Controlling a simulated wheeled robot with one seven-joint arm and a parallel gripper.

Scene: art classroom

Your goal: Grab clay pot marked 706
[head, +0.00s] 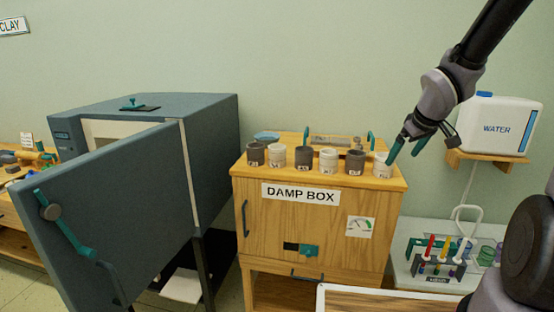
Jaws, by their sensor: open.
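Several small clay pots stand in a row on top of the wooden damp box (250,215). They alternate between dark grey and pale. Each has a small label, too small to read, so I cannot tell which one is 706. From left they are a dark pot (256,154), a pale pot (277,155), a dark pot (304,156), a pale pot (328,160), a dark pot (355,161) and a pale pot (382,166). My gripper (403,150) is open with teal fingers. One fingertip overlaps the rightmost pale pot's edge in view; contact is unclear.
A blue-grey kiln (212,150) with its door (110,220) swung open stands left. A tray (330,142) with teal handles lies behind the pots. A water container (498,124) sits on a wall shelf at right. A rack of coloured tubes (438,264) stands on the right table.

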